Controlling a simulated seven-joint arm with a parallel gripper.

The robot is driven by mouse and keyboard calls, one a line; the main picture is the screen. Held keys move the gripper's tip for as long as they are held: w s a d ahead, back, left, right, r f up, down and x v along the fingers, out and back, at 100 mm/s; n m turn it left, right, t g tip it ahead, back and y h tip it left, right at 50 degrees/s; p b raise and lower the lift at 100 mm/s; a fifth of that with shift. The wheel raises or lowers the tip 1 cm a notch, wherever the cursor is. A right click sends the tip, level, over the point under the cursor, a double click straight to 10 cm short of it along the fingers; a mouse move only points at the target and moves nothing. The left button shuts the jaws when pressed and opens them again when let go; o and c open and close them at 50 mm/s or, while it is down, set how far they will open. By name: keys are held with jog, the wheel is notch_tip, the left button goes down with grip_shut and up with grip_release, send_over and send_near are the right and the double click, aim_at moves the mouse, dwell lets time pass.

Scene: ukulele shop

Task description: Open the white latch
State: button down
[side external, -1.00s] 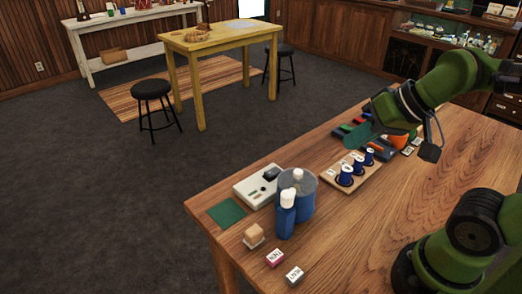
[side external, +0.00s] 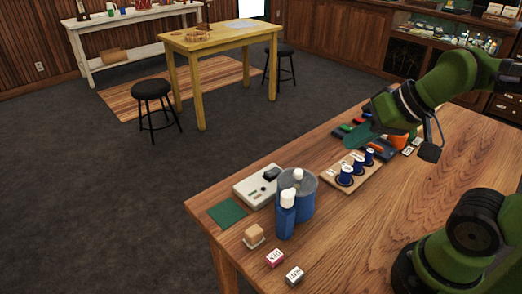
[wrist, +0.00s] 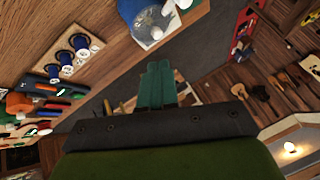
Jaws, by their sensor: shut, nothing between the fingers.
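I cannot make out a white latch for certain. The nearest match is an off-white box (side external: 252,190) with a dark raised part on top, lying near the table's far left edge behind the blue-grey tub (side external: 308,196). My gripper (side external: 352,139) is above the far side of the table, over the area of the spool rack and tools, well to the right of the box. In the wrist view its two teal fingers (wrist: 157,86) are together, with nothing between them. The box is not clearly visible in the wrist view.
A blue bottle with a white cap (side external: 286,214) stands against the tub's near side. A wooden rack of blue spools (side external: 345,182) is below my gripper. A green pad (side external: 227,212), a tan block (side external: 254,234) and two small labelled boxes lie near the left end. The table's front middle is clear.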

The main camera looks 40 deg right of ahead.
aim_at(288, 193)
dwell(0.3)
jog(key=c, duration=1.7)
grip_release()
jog(key=o, duration=0.7)
jog(key=w+a+n+g, duration=0.1)
jog(key=w+a, duration=0.1)
jog(key=a, duration=0.1)
jog(key=shift+w+f+n+g, duration=0.15)
jog(key=shift+w+n+g, duration=0.1)
jog(key=shift+n+g, duration=0.15)
jog(key=shift+o, duration=0.9)
jog(key=w+a+n+g, duration=0.1)
jog(key=a+n, duration=0.1)
jog(key=w+a+r+n+g, duration=0.1)
jog(key=w+a, duration=0.1)
jog(key=shift+w+n+g, duration=0.1)
jog(key=shift+n+g, duration=0.2)
jog(key=shift+n, duration=0.1)
notch_tip(288, 193, up, 3)
jog(key=w+a+n+g+h, duration=0.2)
jog(key=a+n+g, duration=0.1)
jog(key=n, duration=0.2)
notch_tip(288, 193, down, 16)
jog(key=shift+d+f, duration=0.1)
jog(key=shift+f, duration=0.15)
grip_shut()
